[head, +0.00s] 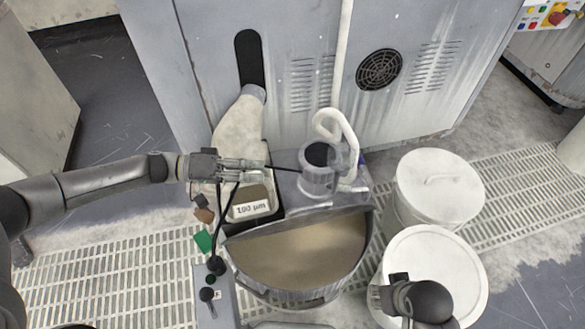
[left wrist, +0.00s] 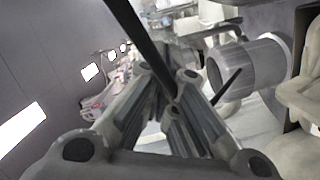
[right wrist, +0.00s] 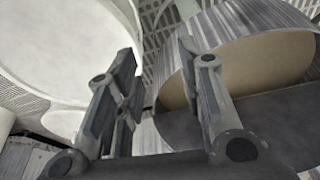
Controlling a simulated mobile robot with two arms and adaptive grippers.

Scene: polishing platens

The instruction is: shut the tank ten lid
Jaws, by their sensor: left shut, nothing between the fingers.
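The round metal tank (head: 236,252) stands low in the middle of the head view. Its front part is open and shows tan slurry (head: 310,250). A grey cover (head: 290,205) carrying a cylindrical pump (head: 318,180) lies over its rear. I cannot tell which part is the lid, and no tank number is readable. My left gripper (head: 264,166) is shut and empty, left of the pump above the rear cover. Its fingers meet in the left wrist view (left wrist: 176,82). My right gripper (right wrist: 160,60) is open and empty, right of the tank, near a white bucket lid (head: 440,262).
A second white lidded bucket (head: 440,185) stands behind the first. A tray with a µm label (head: 250,208) sits left of the pump. A thin dark rod (left wrist: 138,38) crosses near my left fingers. A grey cabinet (head: 300,60) blocks the back; floor grating (head: 110,270) is clear at left.

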